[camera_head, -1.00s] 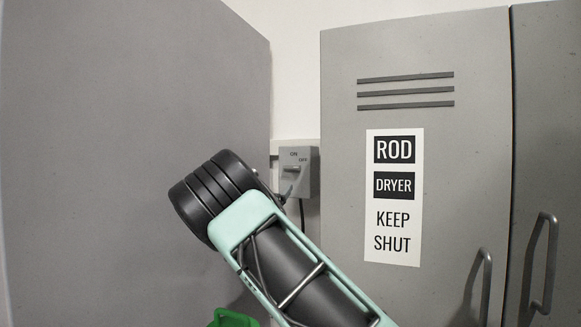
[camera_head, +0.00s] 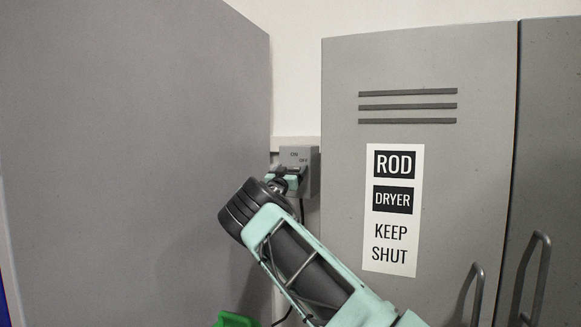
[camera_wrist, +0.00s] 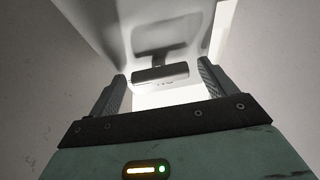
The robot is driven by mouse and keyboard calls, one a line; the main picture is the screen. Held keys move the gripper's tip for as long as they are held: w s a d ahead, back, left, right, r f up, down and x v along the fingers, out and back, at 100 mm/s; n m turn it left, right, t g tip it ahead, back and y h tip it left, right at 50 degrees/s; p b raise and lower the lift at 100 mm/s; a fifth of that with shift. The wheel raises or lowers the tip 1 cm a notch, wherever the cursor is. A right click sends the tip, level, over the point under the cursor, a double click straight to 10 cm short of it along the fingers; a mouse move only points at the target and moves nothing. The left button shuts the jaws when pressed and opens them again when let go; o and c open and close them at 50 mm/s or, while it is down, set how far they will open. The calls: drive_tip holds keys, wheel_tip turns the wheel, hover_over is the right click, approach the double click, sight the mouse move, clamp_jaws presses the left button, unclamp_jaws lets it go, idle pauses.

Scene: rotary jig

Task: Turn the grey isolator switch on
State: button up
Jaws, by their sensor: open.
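The grey isolator switch (camera_head: 311,172) is a small box on the wall, in the gap beside the dryer cabinet. ON and OFF are printed on its upper face. My gripper (camera_head: 286,180) is at the front of the box and hides much of its lower part. In the wrist view, my gripper (camera_wrist: 163,72) is open, with one finger on each side of the switch's dark handle bar (camera_wrist: 160,75). The bar lies crosswise between the fingertips, with a gap visible on each side. I cannot tell the handle's exact setting.
A large grey panel (camera_head: 130,150) stands close on the left. The grey cabinet (camera_head: 460,180) labelled ROD DRYER KEEP SHUT is on the right, with pull handles (camera_head: 478,295) low down. A green object (camera_head: 235,320) shows at the bottom edge. A dark cable hangs below the switch.

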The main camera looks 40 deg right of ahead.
drive_tip(key=shift+d, duration=0.1)
drive_tip(key=c, duration=1)
drive_tip(key=shift+f+n+t+b, duration=0.1)
drive_tip(key=shift+n+t+b, duration=0.3)
drive_tip(key=shift+n, duration=0.1)
drive_tip(key=shift+s+n+t+y+b, duration=0.1)
drive_tip(key=shift+n+t+y+b, duration=0.65)
drive_tip(key=shift+n, duration=1.4)
drive_tip(key=shift+n+t+y+b, duration=0.7)
drive_tip(key=shift+n+y, duration=0.15)
drive_tip(key=shift+n, duration=1.25)
drive_tip(key=shift+s+n+t+y+b, duration=0.1)
drive_tip(key=shift+n+t+y+b, duration=0.65)
drive_tip(key=shift+n, duration=1.4)
drive_tip(key=shift+r, duration=0.2)
